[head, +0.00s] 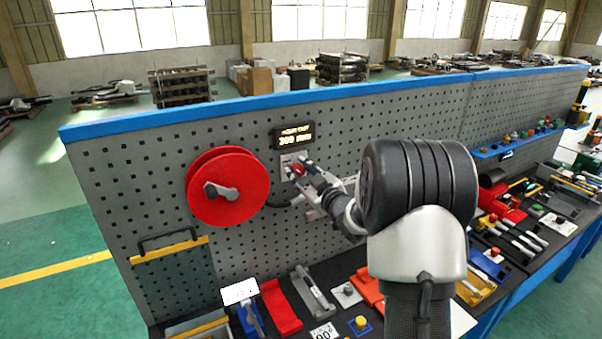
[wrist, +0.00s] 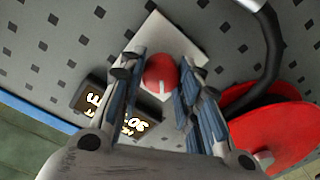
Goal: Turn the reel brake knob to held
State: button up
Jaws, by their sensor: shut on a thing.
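The reel brake knob (head: 297,170) is a small red round knob on a pale plate on the pegboard, right of the large red reel (head: 240,206). My gripper (head: 303,169) reaches it from the right and partly hides it. In the wrist view the knob (wrist: 159,72) sits between the two fingertips of my gripper (wrist: 160,75), which is shut on it. A short white mark on the knob points toward the bottom of that view. The pale plate (wrist: 158,32) shows behind it. Any labels on the plate are hidden or too small to read.
A black display (head: 294,135) with lit text is above the knob. A dark curved tube (wrist: 272,60) runs beside the plate in the wrist view. The bench below holds a red tray (head: 281,307), a grey bracket and other tools. The pegboard around the knob is mostly bare.

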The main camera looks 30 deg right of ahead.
jog(key=shift+c, duration=1.1)
jog(key=shift+m, duration=0.3)
jog(key=m, duration=0.3)
jog(key=shift+m, duration=0.4)
jog(key=m, duration=0.4)
jog(key=shift+m, duration=0.3)
jog(key=m+p, duration=0.1)
jog(key=m, duration=0.3)
jog(key=shift+d+m, duration=0.1)
jog(key=shift+m, duration=0.2)
jog(key=shift+m+h+p, duration=0.3)
jog(key=shift+m+p, duration=0.25)
jog(key=shift+m, duration=1.75)
